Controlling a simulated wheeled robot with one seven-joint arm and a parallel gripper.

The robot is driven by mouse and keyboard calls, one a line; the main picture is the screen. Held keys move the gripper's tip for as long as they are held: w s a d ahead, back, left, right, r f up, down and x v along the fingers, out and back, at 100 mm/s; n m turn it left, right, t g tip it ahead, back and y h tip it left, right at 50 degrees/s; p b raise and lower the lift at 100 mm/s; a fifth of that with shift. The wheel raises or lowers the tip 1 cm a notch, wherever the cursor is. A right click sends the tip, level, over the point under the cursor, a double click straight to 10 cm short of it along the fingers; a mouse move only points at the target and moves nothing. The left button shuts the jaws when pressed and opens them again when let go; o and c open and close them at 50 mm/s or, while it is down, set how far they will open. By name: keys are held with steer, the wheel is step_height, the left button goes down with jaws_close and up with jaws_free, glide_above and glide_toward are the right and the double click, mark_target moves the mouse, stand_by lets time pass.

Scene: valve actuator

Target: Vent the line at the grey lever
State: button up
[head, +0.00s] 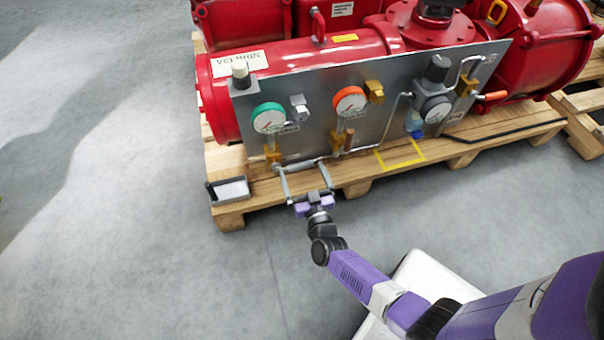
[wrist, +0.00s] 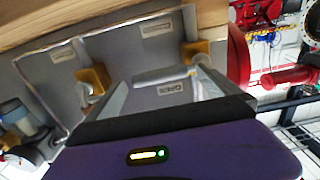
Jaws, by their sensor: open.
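The grey lever (head: 300,164) is a short grey bar low on the grey panel (head: 215,119), between two brass fittings. It also shows in the wrist view (wrist: 160,76), near the middle and below a small label in the picture's upside-down view. My gripper (head: 302,170) is at the panel's lower edge, with its two long grey fingers spread to either side of the lever. In the wrist view the fingers (wrist: 160,88) stand apart with the bar between their tips. The gripper is open; I cannot tell whether a finger touches the bar.
The panel carries a green-rimmed gauge (head: 269,118), an orange-rimmed gauge (head: 350,102) and a regulator with a blue bowl (head: 415,124). An orange handle (head: 492,96) is at the right. A small tray (head: 230,190) sits on the wooden pallet (head: 235,208).

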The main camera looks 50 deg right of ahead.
steer(key=shift+w+d, duration=0.3)
steer(key=shift+w, duration=0.1)
steer(key=shift+c, duration=0.4)
steer(key=c, duration=2)
steer(key=shift+w+a+r+n+p, duration=0.6)
steer(key=shift+a+r+n+p, duration=0.5)
steer(key=shift+n+p, duration=1.4)
steer(key=shift+w+a+r+n+p, duration=0.75)
steer(key=shift+r+n+p, duration=0.65)
steer(key=shift+n, duration=1.9)
steer(key=shift+w+a+r+n+p, duration=0.5)
steer(key=shift+a+r+n+p, duration=0.55)
steer(key=shift+n+p, duration=1.55)
steer(key=shift+f+n+b, duration=0.15)
steer(key=shift+n+b, duration=0.2)
steer(key=shift+n, duration=0.05)
steer(key=o, duration=2.1)
